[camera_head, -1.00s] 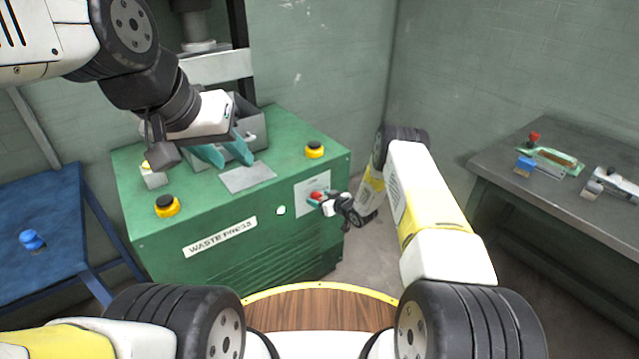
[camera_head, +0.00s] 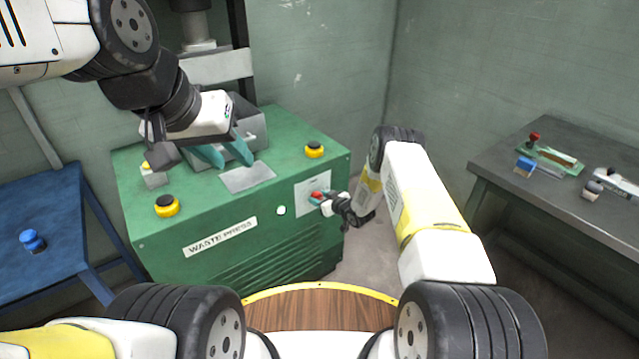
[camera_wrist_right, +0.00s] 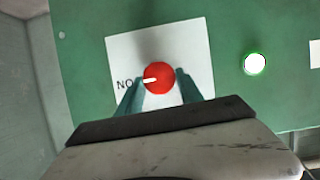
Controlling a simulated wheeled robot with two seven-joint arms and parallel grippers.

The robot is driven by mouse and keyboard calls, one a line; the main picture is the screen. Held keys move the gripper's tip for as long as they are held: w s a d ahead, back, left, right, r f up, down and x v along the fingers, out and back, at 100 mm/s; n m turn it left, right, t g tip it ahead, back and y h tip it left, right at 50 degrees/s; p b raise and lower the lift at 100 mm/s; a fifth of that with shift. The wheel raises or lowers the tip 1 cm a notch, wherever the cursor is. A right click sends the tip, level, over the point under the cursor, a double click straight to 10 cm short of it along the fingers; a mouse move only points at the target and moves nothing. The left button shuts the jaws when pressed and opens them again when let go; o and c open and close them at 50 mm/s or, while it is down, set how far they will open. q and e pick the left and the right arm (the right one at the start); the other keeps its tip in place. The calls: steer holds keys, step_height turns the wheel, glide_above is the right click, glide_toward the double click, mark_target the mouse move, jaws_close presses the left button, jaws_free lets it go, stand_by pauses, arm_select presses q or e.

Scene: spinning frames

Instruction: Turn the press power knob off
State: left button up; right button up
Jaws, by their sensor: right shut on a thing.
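The red power knob (camera_head: 317,195) is on a white plate (camera_head: 301,200) on the front of the green waste press (camera_head: 165,234). In the right wrist view the round red knob (camera_wrist_right: 159,77) has a white pointer mark aimed left at the letters "NO", which appear upside down or partly covered. My right gripper (camera_wrist_right: 160,82) has its teal fingers on either side of the knob, shut on it. My left gripper (camera_head: 226,152) hangs above the press top by a grey bin, teal fingers apart and empty.
A round white light (camera_head: 281,210) sits beside the plate; it also shows in the right wrist view (camera_wrist_right: 255,63). A blue table (camera_head: 60,215) is at left, a grey workbench (camera_head: 500,165) with tools at right.

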steer(key=n, duration=0.1)
steer(key=n+t+h, duration=0.1)
steer(key=n, duration=0.1)
steer(key=shift+s+a+f+h, duration=0.1)
steer(key=shift+s+a+h, duration=0.05)
steer(key=shift+a+h, duration=0.15)
steer(key=shift+s+a+f+n+t+h, duration=0.15)
steer(key=shift+n+t+h, duration=0.2)
steer(key=shift+n+t, duration=0.95)
steer(key=shift+d+f+n+t+h, duration=0.15)
steer(key=shift+n+t+h, duration=0.3)
steer(key=shift+n, duration=1.6)
steer(key=shift+s+a+f+n+t+h, duration=0.1)
steer(key=shift+f+n+t+h, duration=0.15)
steer(key=shift+n+t, duration=1.05)
steer(key=shift+w+n+g, duration=0.1)
steer(key=shift+n+g, duration=0.35)
steer(key=o, duration=1.4)
